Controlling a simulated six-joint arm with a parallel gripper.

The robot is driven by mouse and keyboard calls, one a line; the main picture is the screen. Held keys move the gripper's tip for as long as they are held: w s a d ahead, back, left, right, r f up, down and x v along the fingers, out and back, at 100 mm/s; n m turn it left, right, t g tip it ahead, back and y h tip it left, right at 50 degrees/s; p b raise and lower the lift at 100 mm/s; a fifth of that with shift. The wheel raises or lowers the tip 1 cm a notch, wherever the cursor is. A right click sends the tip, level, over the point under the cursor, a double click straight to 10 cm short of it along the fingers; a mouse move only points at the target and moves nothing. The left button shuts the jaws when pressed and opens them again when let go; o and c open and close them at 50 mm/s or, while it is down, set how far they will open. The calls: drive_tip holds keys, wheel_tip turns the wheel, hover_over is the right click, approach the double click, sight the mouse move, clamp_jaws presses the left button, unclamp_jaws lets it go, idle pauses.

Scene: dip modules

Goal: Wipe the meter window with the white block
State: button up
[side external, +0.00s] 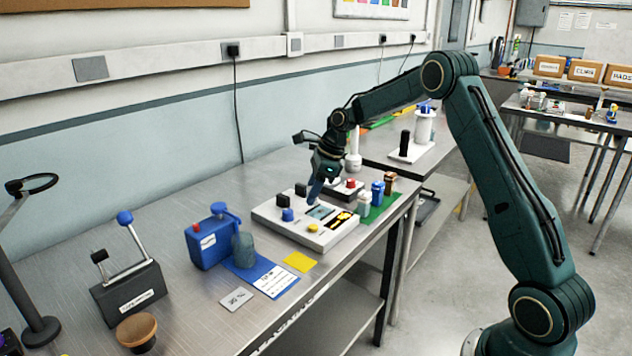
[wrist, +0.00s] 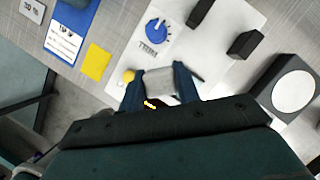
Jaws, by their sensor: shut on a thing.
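The white block (wrist: 158,84) is between the two dark blue fingers of my gripper (wrist: 159,80), which is shut on it. In the side external view my gripper (side external: 314,194) points down over the white panel (side external: 286,233), with its tips close to the meter window (side external: 321,212), a grey-green rectangle. The block cannot be made out in that view. In the wrist view the block and fingers cover the window area, and I cannot tell whether the block touches the window.
The panel carries a blue knob (wrist: 157,29), black switches (wrist: 244,44) and a yellow knob (wrist: 128,76). Small bottles (side external: 377,192) stand on a green mat close on the right.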

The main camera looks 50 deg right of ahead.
sight(322, 207)
drive_tip(key=shift+f, duration=1.6)
drive_tip(key=shift+d+f, duration=0.8)
drive_tip(key=shift+c, duration=0.3)
drive_tip(key=shift+d, duration=2.6)
drive_tip(key=shift+a, duration=3.25)
drive_tip(key=shift+a+r, duration=0.2)
drive_tip(key=shift+r, duration=3.95)
